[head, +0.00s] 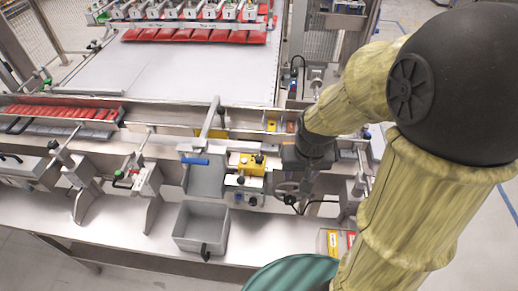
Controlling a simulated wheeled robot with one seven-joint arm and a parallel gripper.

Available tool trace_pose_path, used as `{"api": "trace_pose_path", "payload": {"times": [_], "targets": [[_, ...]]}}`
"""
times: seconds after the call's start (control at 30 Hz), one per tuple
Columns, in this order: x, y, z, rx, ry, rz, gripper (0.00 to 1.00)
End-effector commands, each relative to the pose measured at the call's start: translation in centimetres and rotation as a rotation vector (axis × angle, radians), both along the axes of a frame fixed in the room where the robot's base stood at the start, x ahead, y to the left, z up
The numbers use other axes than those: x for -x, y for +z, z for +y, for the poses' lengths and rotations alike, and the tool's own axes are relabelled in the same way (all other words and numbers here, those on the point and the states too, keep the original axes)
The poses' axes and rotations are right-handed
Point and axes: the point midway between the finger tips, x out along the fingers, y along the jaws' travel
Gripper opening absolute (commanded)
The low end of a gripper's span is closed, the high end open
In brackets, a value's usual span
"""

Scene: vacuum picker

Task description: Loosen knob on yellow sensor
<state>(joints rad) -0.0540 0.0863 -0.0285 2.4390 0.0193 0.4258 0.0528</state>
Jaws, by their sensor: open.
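The yellow sensor (251,165) sits on a metal bracket at the front edge of the machine, just right of picture centre. A small dark knob (259,158) shows on its top. My gripper (290,158) is at the end of my arm, a short way right of the yellow sensor and at about its height in the picture. It is dark and small here, and its fingers are hard to make out. It is open, and nothing shows between the fingers. I cannot tell the exact gap between fingertips and knob.
A grey bin (202,228) stands on the steel ledge below. Red packs (195,36) line the far belt.

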Motion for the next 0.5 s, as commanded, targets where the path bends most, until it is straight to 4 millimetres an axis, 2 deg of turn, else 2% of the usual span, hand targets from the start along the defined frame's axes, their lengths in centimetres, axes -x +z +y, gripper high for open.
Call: {"api": "trace_pose_path", "payload": {"times": [0.03,0.2,0.4,0.5], "targets": [[-1.5,2.3,0.7,-0.005,-0.007,0.017,0.49],[-6.7,6.3,3.8,-0.018,-0.061,0.088,0.49],[-11.5,9.4,7.6,-0.011,-0.119,0.162,0.49],[-12.7,9.9,8.8,-0.005,-0.138,0.184,0.49]]}}
